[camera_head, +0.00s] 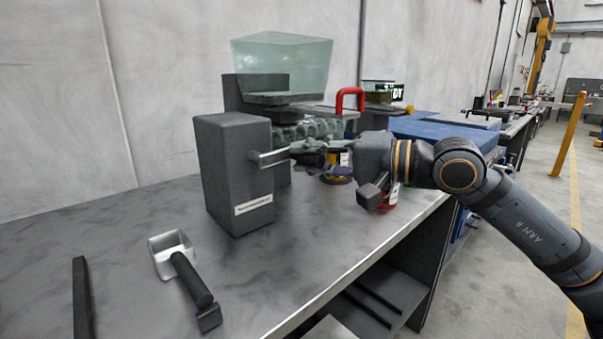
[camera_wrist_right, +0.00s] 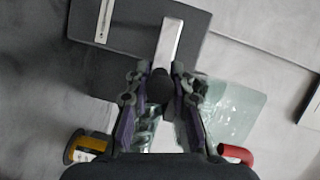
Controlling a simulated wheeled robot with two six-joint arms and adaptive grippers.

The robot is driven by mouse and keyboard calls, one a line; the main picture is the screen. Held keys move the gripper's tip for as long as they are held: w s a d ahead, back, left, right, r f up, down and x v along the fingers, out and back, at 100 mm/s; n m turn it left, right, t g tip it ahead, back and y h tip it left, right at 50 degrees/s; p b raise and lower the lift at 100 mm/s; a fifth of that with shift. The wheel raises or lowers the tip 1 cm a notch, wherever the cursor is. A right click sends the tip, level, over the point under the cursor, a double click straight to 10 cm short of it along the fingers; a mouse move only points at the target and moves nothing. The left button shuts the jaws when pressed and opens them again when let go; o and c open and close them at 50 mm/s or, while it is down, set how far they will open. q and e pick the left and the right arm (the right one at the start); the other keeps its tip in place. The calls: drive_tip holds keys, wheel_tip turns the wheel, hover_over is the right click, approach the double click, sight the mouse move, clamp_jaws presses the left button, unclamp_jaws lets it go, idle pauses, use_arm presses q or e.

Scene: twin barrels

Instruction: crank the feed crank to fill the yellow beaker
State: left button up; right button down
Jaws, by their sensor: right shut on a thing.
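The feed crank's metal arm (camera_head: 270,157) sticks out from the side of a dark grey feeder box (camera_head: 232,170). In the right wrist view the crank arm (camera_wrist_right: 171,42) ends at a dark round handle (camera_wrist_right: 160,84). My right gripper (camera_head: 302,152) is shut on that handle, with its fingers (camera_wrist_right: 160,100) on both sides. A yellow-banded vessel (camera_head: 339,179), apparently the yellow beaker, stands behind the gripper, partly hidden; it also shows in the right wrist view (camera_wrist_right: 88,147). Its fill level cannot be seen. My left gripper is out of view.
A clear hopper (camera_head: 283,65) tops the feeder, above a ribbed clear tube (camera_head: 320,128). A red handle (camera_head: 350,97) stands behind. A red item (camera_head: 385,203) is partly hidden under my wrist. A scoop (camera_head: 180,268) and dark bar (camera_head: 82,298) lie front left.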

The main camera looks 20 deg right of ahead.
drive_tip(key=shift+a+r+n+h+p, duration=0.1)
drive_tip(key=shift+r+n+h+p, duration=0.2)
drive_tip(key=shift+r+n+p, duration=0.5)
drive_tip(key=n+p, duration=0.1)
drive_tip(key=p, duration=0.1)
drive_tip(key=r+n+h+p, duration=0.1)
drive_tip(key=p, duration=0.1)
drive_tip(key=shift+s+a, duration=0.15)
drive_tip(key=shift+a, duration=0.1)
drive_tip(key=shift+r, duration=0.1)
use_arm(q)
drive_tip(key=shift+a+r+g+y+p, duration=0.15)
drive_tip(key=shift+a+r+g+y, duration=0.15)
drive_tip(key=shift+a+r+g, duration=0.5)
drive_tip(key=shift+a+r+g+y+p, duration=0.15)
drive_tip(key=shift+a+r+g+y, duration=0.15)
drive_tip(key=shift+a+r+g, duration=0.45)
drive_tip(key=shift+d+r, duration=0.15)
use_arm(e)
drive_tip(key=c, duration=1.2)
unclamp_jaws()
drive_tip(key=shift+a, duration=0.15)
drive_tip(key=shift+o, duration=0.2)
drive_tip(key=shift+h, duration=0.3)
